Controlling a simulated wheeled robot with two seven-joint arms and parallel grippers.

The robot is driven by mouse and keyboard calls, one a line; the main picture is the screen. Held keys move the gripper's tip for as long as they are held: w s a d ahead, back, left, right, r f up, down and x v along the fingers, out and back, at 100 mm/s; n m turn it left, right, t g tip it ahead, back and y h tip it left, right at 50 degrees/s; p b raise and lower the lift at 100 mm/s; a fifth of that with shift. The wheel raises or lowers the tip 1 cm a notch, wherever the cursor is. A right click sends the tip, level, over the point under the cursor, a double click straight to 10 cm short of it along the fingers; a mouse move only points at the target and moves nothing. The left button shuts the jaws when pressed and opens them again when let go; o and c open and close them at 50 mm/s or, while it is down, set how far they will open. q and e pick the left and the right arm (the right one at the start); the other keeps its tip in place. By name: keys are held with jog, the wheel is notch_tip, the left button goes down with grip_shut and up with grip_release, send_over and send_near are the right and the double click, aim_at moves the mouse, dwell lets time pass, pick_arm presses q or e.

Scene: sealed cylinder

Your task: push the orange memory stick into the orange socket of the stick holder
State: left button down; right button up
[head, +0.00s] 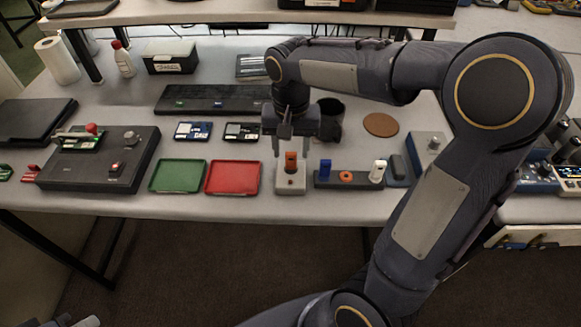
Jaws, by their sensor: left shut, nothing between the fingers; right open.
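The orange memory stick (291,162) stands upright in a small white block (290,183) on the table. To its right is the dark stick holder (361,182), with a blue stick (325,169) at its left end and a white stick (378,170) at its right end. The orange socket (346,176) shows as an empty orange ring between them. My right gripper (291,150) points down, open, at the top of the orange stick; whether its fingers touch the stick is unclear. My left gripper (78,321) is shut and empty, partly cut off at the bottom left edge.
A red tray (232,178) and a green tray (178,176) lie left of the white block. A black cup (329,120) stands behind the holder, partly hidden by my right gripper. A dark box (101,163) with a red-knobbed lever stands further left.

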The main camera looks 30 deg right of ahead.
aim_at(291, 153)
jog(key=shift+f+b, duration=0.9)
jog(key=shift+f, duration=1.05)
pick_arm(q)
notch_tip(291, 153, down, 3)
jog(key=shift+r, duration=0.2)
jog(key=shift+r+p, duration=0.25)
jog(key=shift+p, duration=0.05)
pick_arm(e)
jog(key=shift+r, duration=0.1)
grip_shut()
jog(key=shift+r, duration=0.1)
